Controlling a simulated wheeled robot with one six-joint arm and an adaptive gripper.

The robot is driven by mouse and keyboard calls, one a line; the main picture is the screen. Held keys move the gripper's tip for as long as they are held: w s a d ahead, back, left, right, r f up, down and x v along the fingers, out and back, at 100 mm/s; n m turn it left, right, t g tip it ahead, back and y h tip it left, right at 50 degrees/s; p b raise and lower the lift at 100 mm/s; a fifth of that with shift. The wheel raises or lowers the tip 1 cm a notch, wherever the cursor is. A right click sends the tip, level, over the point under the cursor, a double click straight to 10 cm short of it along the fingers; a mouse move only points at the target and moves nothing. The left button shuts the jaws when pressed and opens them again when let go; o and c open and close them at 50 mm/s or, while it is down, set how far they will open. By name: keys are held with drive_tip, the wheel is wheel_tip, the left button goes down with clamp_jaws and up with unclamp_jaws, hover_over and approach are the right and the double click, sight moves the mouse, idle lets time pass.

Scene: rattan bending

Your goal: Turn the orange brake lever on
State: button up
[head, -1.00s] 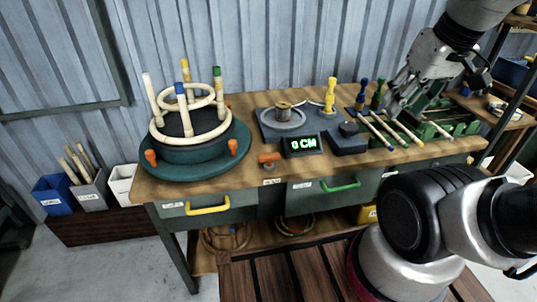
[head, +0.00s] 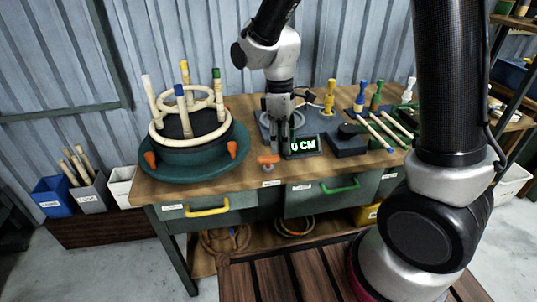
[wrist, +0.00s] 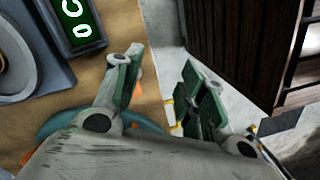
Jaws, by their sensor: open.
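The orange lever (head: 268,159) is a small handle at the front edge of the wooden bench (head: 250,180), between the green turntable and the display. My gripper (head: 283,152) points down just above and behind it, to its right, apart from it as far as I can see. In the wrist view my gripper (wrist: 163,75) has its two fingers spread with nothing between them.
The green turntable (head: 190,165) with upright pegs, a ring and orange knobs stands to the left. The lit display (head: 304,146) is close to my gripper's right. Colored-handled tools (head: 375,130) lie farther right. A yellow drawer handle (head: 207,207) and a green one (head: 340,186) project below the bench top.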

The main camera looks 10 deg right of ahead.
sight(269, 157)
drive_tip(key=w+a+n, duration=0.1)
drive_tip(key=w+n, duration=0.1)
drive_tip(key=w+a+n, duration=0.1)
drive_tip(key=w, duration=0.1)
drive_tip(key=shift+w+a+f+n+t, duration=0.1)
drive_tip(key=shift+a+f+n+t, duration=0.2)
drive_tip(key=shift+f+t, duration=0.1)
drive_tip(key=shift+w+a+r+n+y, duration=0.1)
drive_tip(key=shift+w+a+n+y, duration=0.25)
drive_tip(key=shift+n, duration=0.55)
drive_tip(key=shift+d+f, duration=0.1)
drive_tip(key=shift+f, duration=0.1)
wheel_tip(269, 157, down, 7)
drive_tip(key=shift+f, duration=0.2)
drive_tip(key=shift+c, duration=0.5)
clamp_jaws()
